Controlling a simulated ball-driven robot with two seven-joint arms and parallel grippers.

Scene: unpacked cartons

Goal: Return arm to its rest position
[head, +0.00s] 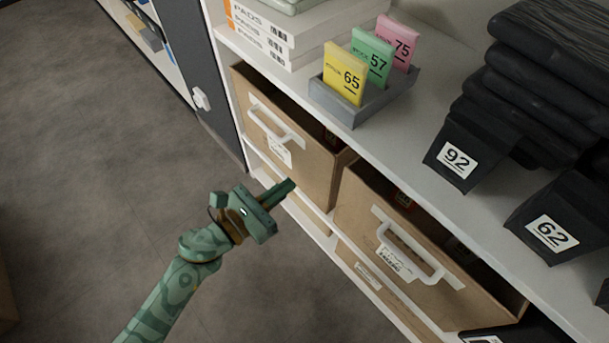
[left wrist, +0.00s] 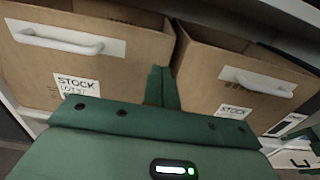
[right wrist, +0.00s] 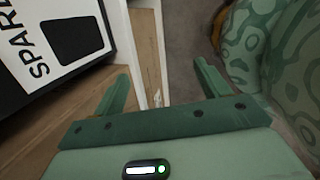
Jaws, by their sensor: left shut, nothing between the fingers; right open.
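My left gripper (head: 286,188) is green, shut and empty. In the head view it hangs in front of the shelf, close to the two brown cartons. In the left wrist view its closed fingers (left wrist: 162,88) stand before the gap between the left carton (left wrist: 85,65) and the right carton (left wrist: 240,85); I cannot tell whether they touch anything. My right gripper (right wrist: 162,80) shows only in the right wrist view. Its fingers are spread apart with nothing between them. A brown upright edge and grey floor lie beyond them.
The left carton (head: 318,170) and right carton (head: 365,215), both white-handled, stand on the lower shelf. Above, a grey holder (head: 352,113) bears yellow, green and pink cards. Black bins (head: 455,160) stand right. A black-and-white box (right wrist: 60,45) is left of my right gripper.

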